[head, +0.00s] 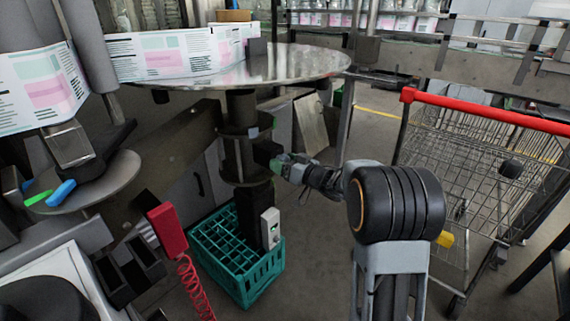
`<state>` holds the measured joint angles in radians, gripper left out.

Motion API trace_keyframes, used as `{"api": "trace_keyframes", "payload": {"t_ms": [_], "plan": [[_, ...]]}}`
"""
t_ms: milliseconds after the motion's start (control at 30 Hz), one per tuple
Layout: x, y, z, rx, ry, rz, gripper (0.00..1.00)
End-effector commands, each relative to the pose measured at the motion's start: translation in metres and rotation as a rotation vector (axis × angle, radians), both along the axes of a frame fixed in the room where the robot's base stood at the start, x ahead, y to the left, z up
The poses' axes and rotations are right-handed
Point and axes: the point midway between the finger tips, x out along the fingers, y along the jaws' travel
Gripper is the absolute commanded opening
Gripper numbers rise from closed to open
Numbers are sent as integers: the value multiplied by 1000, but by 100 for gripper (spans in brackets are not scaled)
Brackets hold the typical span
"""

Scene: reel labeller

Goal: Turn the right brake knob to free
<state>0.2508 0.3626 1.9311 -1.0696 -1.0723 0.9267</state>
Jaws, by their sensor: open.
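A round metal reel table (290,66) is at the top middle, on a dark column (240,150). A dark block (266,152) sticks out from the column's right side below the table; it may be the brake knob, but I cannot make out a pointer or marking. My gripper (280,166) is just right of this block, reaching in from the right. Its jaws are open and small in view. I cannot tell whether they touch the block or are around it.
A teal crate (247,294) stands on the floor below the column, by a white box (269,228) with a green spot. A wire cart with a red handle (490,112) is at right. A red handset (167,228) with coiled cord is at left.

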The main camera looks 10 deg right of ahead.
Motion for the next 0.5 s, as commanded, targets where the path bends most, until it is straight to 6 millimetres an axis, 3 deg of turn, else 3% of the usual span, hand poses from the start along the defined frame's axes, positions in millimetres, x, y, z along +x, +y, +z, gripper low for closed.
{"api": "trace_keyframes", "payload": {"t_ms": [200, 500], "plan": [[0, 0, 0, 0, 0, 0, 72], [0, 0, 0, 0, 0, 0, 43]]}}
